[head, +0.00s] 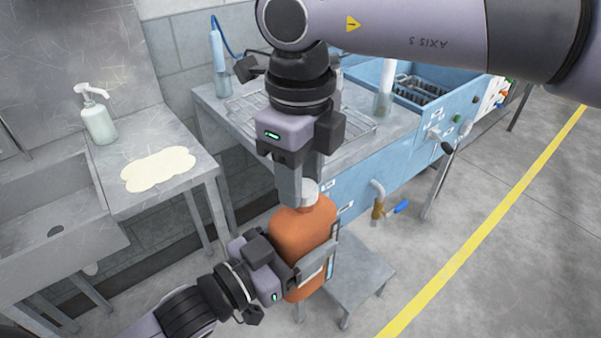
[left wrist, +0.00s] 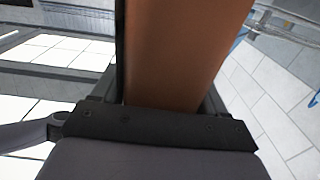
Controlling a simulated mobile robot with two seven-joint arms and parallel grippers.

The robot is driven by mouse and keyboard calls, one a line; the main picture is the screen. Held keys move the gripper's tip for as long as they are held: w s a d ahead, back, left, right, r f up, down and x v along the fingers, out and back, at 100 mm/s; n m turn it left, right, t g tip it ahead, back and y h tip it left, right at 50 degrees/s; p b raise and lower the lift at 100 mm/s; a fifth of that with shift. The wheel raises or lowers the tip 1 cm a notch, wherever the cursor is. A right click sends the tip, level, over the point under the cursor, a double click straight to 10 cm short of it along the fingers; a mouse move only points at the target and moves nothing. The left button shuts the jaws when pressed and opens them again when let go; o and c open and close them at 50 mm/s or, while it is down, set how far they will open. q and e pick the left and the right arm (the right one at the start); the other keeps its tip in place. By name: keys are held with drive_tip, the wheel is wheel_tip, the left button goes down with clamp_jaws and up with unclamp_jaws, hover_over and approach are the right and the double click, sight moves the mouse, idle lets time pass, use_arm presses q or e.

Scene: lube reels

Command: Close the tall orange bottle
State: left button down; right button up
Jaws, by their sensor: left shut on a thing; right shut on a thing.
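The tall orange bottle (head: 300,235) is held in the air in the middle of the head view, roughly upright. My left gripper (head: 312,268) is shut around its body from the lower left. The bottle's orange side (left wrist: 180,55) fills the middle of the left wrist view between the fingers. A pale grey-white cap (head: 308,192) is at the bottle's top. My right gripper (head: 298,185) comes from above and is shut on the cap. The fingers partly hide the cap, so I cannot tell whether it is fully seated on the neck.
A small grey metal stool (head: 355,275) stands below the bottle. A blue workbench (head: 375,160) with a wire rack is behind it. At left, a metal counter (head: 196,170) holds a soap bottle (head: 98,120) and a pale puddle-shaped patch. The floor at right is clear.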

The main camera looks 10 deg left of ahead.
drive_tip(key=m, duration=0.3)
drive_tip(key=shift+w, duration=0.1)
drive_tip(key=m, duration=0.5)
drive_tip(key=shift+d, duration=0.1)
drive_tip(key=m, duration=0.7)
drive_tip(key=shift+d, duration=0.1)
drive_tip(key=o, duration=1.1)
drive_tip(key=shift+r, duration=2.25)
